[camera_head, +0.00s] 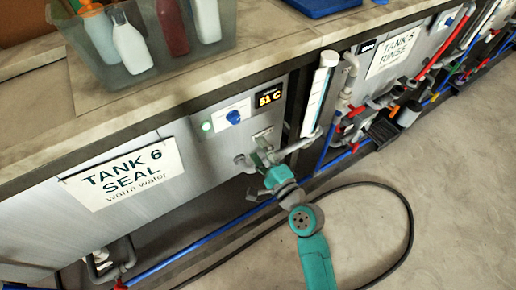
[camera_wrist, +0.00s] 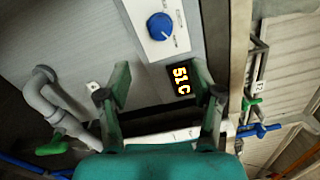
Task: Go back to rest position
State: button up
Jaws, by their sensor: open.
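My gripper (camera_head: 262,150) is in front of the Tank 6 front panel, below the display, at the end of my green arm. In the wrist view my gripper (camera_wrist: 159,72) shows two green fingers spread apart with nothing between them. The blue knob (camera_wrist: 160,26) on its white plate lies beyond the fingertips, apart from them. It also shows in the head view (camera_head: 233,117). The display (camera_wrist: 181,79) reads 51 C and is partly behind the right finger.
Grey pipes (camera_wrist: 52,104) with a green-handled valve (camera_wrist: 65,146) are close to my gripper. A white vertical tube (camera_head: 319,92) stands to its right. A hose (camera_head: 411,225) loops on the open floor. A bin of bottles (camera_head: 150,70) sits on the counter.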

jog(key=s+d+f+n+h, duration=0.2)
jog(key=s+d+f+h, duration=0.15)
jog(key=s+d, duration=0.45)
jog(key=s+d+f+n+h, duration=0.3)
jog(key=s+d+f, duration=0.2)
jog(key=s, duration=0.5)
jog(key=s+d+r+n+h, duration=0.1)
jog(key=s+d+r+n, duration=0.1)
jog(key=s, duration=0.5)
jog(key=s+d+r+n+h, duration=0.1)
jog(key=s+d+r+n, duration=0.1)
jog(key=s, duration=0.5)
jog(key=s+d+r+n+h, duration=0.1)
jog(key=s+d+r+n, duration=0.1)
jog(key=s+r+n, duration=0.2)
jog(key=s+n, duration=0.1)
jog(key=s, duration=0.2)
jog(key=shift+s+d+n+g, duration=0.3)
